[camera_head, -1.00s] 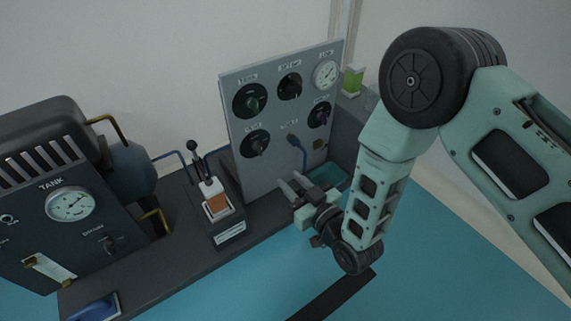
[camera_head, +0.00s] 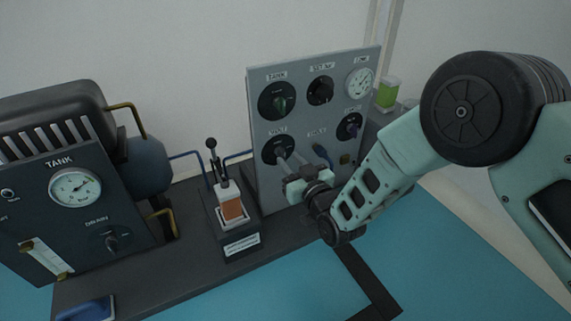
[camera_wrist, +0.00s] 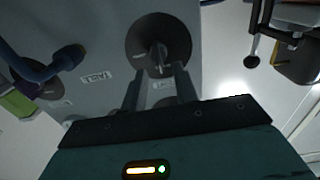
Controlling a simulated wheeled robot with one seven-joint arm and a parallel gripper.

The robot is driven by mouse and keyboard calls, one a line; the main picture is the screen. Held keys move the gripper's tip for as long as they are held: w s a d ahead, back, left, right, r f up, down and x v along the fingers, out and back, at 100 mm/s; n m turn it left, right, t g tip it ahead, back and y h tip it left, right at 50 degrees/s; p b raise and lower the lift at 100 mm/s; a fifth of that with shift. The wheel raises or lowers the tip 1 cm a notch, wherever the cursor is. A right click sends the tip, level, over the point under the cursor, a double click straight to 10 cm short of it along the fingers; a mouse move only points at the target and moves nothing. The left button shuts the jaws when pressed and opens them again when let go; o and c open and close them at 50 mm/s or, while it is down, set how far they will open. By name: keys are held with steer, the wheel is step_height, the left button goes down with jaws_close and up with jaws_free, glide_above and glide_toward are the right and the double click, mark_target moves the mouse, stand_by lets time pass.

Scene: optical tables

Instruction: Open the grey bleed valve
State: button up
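The lower-left knob (camera_head: 281,150) on the grey panel has a round dark dial and a grey handle. I take it for the bleed valve, but its label is too blurred to read in the head view. In the wrist view the knob (camera_wrist: 158,48) shows at top centre, its handle pointing roughly toward me. My gripper (camera_head: 288,162) is in front of it at the panel. In the wrist view my gripper (camera_wrist: 160,82) has its two fingers apart, one on each side of the handle's line, with nothing held. I cannot tell whether they touch the dial.
A black-handled toggle unit (camera_head: 233,212) stands to the left, near the tank unit (camera_head: 75,225).

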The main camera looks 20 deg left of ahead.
mark_target(285, 155)
steer(key=shift+b+x, duration=0.6)
steer(key=shift+x, duration=1.05)
jaws_close()
